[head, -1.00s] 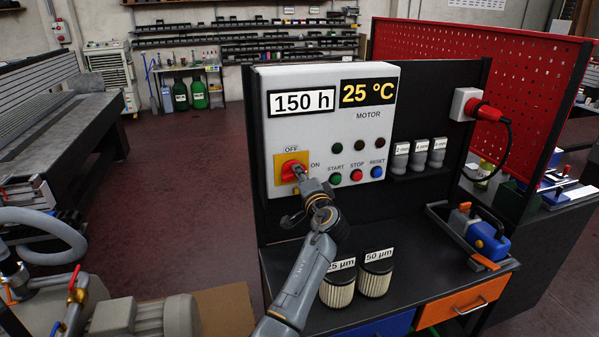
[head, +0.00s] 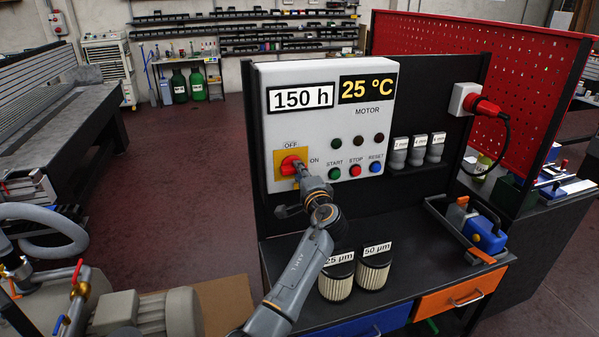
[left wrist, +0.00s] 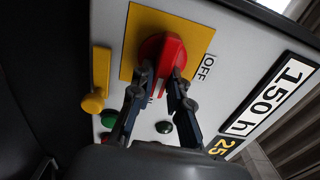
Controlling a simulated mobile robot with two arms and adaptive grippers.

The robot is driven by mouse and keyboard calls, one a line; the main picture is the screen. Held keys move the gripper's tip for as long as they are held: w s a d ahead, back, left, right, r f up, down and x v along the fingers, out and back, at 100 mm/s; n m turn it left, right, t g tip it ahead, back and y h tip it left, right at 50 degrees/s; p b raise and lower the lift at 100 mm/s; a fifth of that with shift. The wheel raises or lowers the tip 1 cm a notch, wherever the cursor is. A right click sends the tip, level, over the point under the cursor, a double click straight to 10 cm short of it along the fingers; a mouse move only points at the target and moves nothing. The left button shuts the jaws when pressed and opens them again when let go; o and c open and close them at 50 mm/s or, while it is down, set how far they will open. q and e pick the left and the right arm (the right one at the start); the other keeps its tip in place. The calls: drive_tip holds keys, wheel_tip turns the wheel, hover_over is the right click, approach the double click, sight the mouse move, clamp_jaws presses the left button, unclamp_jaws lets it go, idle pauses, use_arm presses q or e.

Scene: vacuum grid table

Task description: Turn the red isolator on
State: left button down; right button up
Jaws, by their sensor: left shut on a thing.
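The red isolator (head: 289,166) is a round red knob with a raised handle on a yellow plate (head: 278,175), low on the left of the grey control box. OFF is printed above it and ON to its right. My left gripper (head: 302,171) reaches it from the lower right. In the left wrist view the red knob (left wrist: 160,50) shows up close on its yellow plate (left wrist: 192,36). My left gripper's fingers (left wrist: 157,84) are shut on its handle, one on each side. They partly hide the ON side, and I cannot tell the handle's exact angle. My right gripper is not in view.
START, STOP and RESET buttons (head: 355,170) sit right of my gripper. A yellow knob (left wrist: 95,102) sticks out near the isolator. Two filters (head: 373,275) stand on the bench below, close to my left arm. A blue tool (head: 487,235) lies at the right.

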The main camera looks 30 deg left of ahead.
use_arm(q)
drive_tip(key=shift+r, duration=0.1)
drive_tip(key=c, duration=1.3)
unclamp_jaws()
drive_tip(key=shift+w, duration=0.1)
drive_tip(key=v, duration=1.2)
drive_tip(key=shift+a, duration=0.1)
